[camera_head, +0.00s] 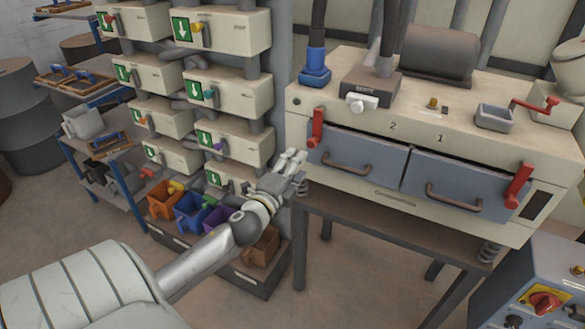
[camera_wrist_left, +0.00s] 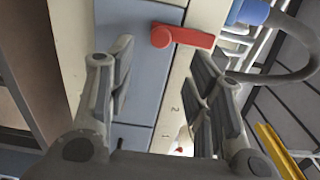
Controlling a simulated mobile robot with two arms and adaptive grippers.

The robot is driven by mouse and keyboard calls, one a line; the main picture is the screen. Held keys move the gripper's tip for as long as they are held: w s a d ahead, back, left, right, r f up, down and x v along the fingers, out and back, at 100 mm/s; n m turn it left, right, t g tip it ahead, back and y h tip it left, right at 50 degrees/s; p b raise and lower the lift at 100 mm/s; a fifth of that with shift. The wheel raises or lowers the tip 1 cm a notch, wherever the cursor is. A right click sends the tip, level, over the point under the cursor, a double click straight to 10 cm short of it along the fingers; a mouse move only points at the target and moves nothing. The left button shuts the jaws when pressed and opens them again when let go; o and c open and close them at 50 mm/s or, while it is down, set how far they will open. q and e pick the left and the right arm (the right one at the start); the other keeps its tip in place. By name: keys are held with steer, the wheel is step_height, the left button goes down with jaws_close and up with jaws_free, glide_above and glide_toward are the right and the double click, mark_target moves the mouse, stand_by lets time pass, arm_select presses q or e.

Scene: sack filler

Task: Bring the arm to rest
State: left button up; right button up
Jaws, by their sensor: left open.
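My left arm (camera_head: 205,258) reaches in from the lower left of the head view. Its gripper (camera_head: 297,163) is in front of the left end of the cream sack filler (camera_head: 410,195), near the red handle by drawer 2. In the left wrist view the gripper (camera_wrist_left: 160,90) has its fingers apart with nothing held between them. Behind the fingers show a blue-grey drawer front (camera_wrist_left: 150,85) and the red handle (camera_wrist_left: 182,37). I cannot tell from these views how close the fingertips are to the machine. My right gripper is not in view.
Cream dispenser units (camera_head: 228,85) with green arrow labels stand left of the machine, with coloured bins (camera_head: 192,212) below. A shelf rack (camera_head: 105,130) and dark drums (camera_head: 35,110) stand farther left. A control box (camera_head: 540,290) is at lower right. Floor shows under the machine's frame.

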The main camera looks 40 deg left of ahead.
arm_select(q)
steer(key=shift+s+d, duration=0.1)
steer(key=shift+s, duration=0.4)
steer(key=s+d+f+n+g+b, duration=0.1)
steer(key=s+f+n+g, duration=0.2)
steer(key=f, duration=1)
steer(key=s+f+n+g+h, duration=0.15)
steer(key=s+f, duration=0.35)
steer(key=f, duration=0.8)
steer(key=s+d+f+n+g+b, duration=0.1)
steer(key=s+f+n+g, duration=0.2)
steer(key=f, duration=1)
steer(key=s+d+f+n+g+h, duration=0.1)
steer(key=s+d+f, duration=0.4)
steer(key=s, duration=0.5)
steer(key=s+d+f+n+g+h, duration=0.1)
steer(key=s+d+f+g, duration=0.3)
steer(key=s+f, duration=0.6)
steer(key=s+d+f+n+g+h+b, duration=0.1)
steer(key=s+d+f+n+g, duration=0.2)
steer(key=s, duration=0.9)
steer(key=d+f, duration=0.3)
steer(key=f, duration=0.2)
steer(key=shift+s+d+f, duration=0.15)
steer(key=shift+d+f, duration=0.05)
steer(key=shift+d, duration=0.2)
steer(key=shift+g, duration=0.25)
